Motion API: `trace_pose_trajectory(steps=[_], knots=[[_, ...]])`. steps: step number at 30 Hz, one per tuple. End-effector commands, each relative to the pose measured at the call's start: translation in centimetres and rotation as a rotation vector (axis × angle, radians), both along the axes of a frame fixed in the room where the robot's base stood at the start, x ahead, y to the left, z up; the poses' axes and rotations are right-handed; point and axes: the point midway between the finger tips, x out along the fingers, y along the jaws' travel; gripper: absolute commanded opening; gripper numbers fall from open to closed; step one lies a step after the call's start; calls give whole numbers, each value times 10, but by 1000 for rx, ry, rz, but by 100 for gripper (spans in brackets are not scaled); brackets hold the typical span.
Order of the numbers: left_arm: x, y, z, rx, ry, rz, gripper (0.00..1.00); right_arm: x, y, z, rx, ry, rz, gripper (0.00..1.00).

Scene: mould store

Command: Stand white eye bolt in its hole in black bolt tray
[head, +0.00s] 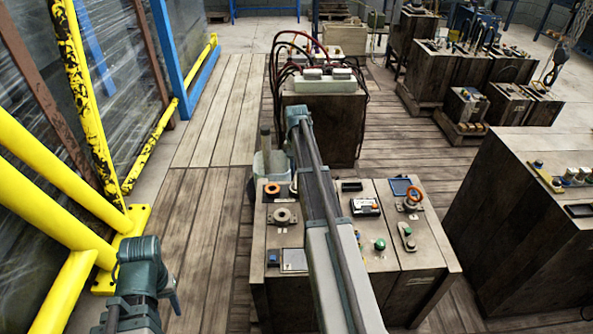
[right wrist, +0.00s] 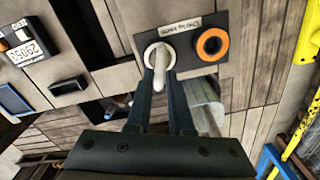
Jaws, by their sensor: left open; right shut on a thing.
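My right gripper (right wrist: 161,85) is shut on the white eye bolt (right wrist: 159,78), which stands out between the fingertips. Beyond it lies the black bolt tray (right wrist: 190,62), with a white-ringed spot (right wrist: 151,53) right behind the bolt and an orange ring (right wrist: 202,43) beside it. I cannot tell whether the bolt is in the hole or just above it. In the head view the tray's orange ring (head: 272,188) shows left of my right arm, which hides the right gripper and bolt. My left gripper (head: 172,290) is low at the left, empty and away from the tray.
The cabinet top (head: 330,240) carries a labelled block (head: 365,207), a blue tray (head: 400,187), another orange ring (head: 414,195) and small knobs. A grey bucket (head: 259,166) stands behind its left corner. Yellow guard rails (head: 60,185) run along the left. Another cabinet (head: 525,220) stands right.

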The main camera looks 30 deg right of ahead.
Motion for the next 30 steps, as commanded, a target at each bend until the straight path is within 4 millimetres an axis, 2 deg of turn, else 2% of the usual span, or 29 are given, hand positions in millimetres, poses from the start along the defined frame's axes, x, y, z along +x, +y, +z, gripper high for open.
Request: trace_pose_trajectory(steps=[3, 4, 9, 22, 30], knots=[[0, 0, 0, 0, 0, 0, 50, 0, 0, 0, 0, 0, 0, 0], [0, 0, 0, 0, 0, 0, 50, 0, 0, 0, 0, 0, 0, 23], [0, 0, 0, 0, 0, 0, 50, 0, 0, 0, 0, 0, 0, 54], [0, 0, 4, 0, 0, 0, 50, 0, 0, 4, 0, 0, 0, 55], [0, 0, 27, 0, 0, 0, 50, 0, 0, 27, 0, 0, 0, 55]])
